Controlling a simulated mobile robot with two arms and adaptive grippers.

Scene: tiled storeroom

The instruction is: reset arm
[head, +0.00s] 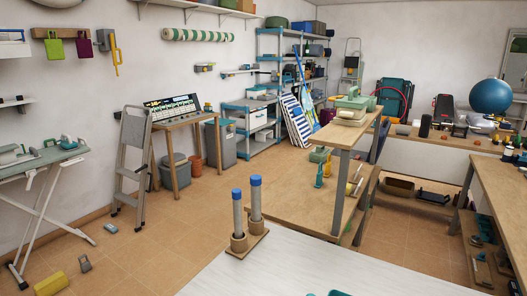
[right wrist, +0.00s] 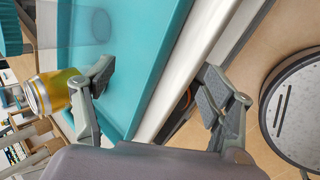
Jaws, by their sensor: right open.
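My right gripper (right wrist: 160,88) shows in the right wrist view with its two grey fingers spread wide apart. It is open, and no object is held between the fingers. Behind the gap lie a teal surface (right wrist: 145,60) and a pale strip (right wrist: 190,55) along its edge. I cannot tell how far they are from the fingertips. A yellow can-like object (right wrist: 52,92) shows beside the left finger; I cannot tell whether they touch. Neither gripper shows in the head view, and my left gripper is in no view.
In the head view, a white tabletop (head: 270,275) fills the bottom, with two blue-capped tubes (head: 255,200) standing in a wooden holder at its edge. A wooden shelf table (head: 300,205) stands beyond. Tiled floor (head: 150,255) is open at left. A round grey object (right wrist: 298,110) is right in the wrist view.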

